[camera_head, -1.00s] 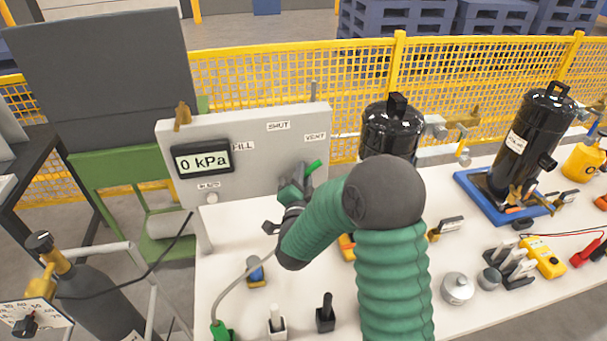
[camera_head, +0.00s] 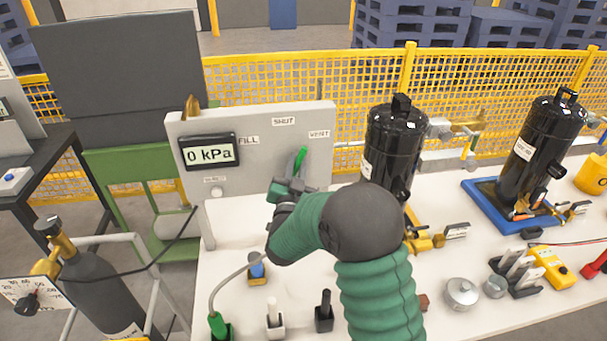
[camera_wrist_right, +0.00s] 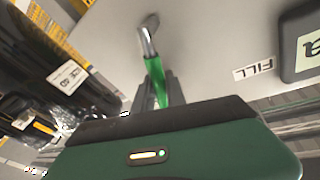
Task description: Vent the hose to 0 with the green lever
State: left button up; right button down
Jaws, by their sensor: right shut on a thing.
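The green lever (camera_head: 300,160) is on the front of the grey panel (camera_head: 260,165), below and left of the VENT label (camera_head: 319,134). It stands nearly upright. My right gripper (camera_head: 288,188) is at the lever; in the right wrist view the lever's green grip (camera_wrist_right: 157,82) runs down between the fingers, which are shut on it. Its bare metal end (camera_wrist_right: 149,38) shows beyond them. The display (camera_head: 210,152) reads 0 kPa. A grey hose (camera_head: 228,280) runs from the green-ended connector (camera_head: 217,324) up behind my right arm, where its other end is hidden. My left gripper is not in view.
Small stands with black and white handles (camera_head: 325,312) are at the front of the white table (camera_head: 225,235). A gas cylinder (camera_head: 95,290) is at left.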

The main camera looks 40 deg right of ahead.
jog(key=shift+w+a+r+n+t+b, duration=0.1)
jog(key=shift+w+a+n+t+b, duration=0.2)
jog(key=shift+n, duration=0.5)
jog(key=shift+w+a+n+t+b, duration=0.1)
jog(key=shift+a+n+t+b, duration=0.15)
jog(key=shift+a+n, duration=0.4)
jog(key=shift+w+a+r+n+t+b, duration=0.1)
jog(key=shift+w+a+n+t+b, duration=0.2)
jog(key=shift+n, duration=0.65)
jog(key=shift+s+d, duration=0.1)
jog(key=c, duration=1.4)
grip_release()
jog(key=shift+o, duration=0.2)
jog(key=b+v, duration=0.1)
jog(key=v, duration=1.5)
jog(key=shift+s+a, duration=0.2)
jog(key=shift+s, duration=0.2)
jog(key=shift+f, duration=0.1)
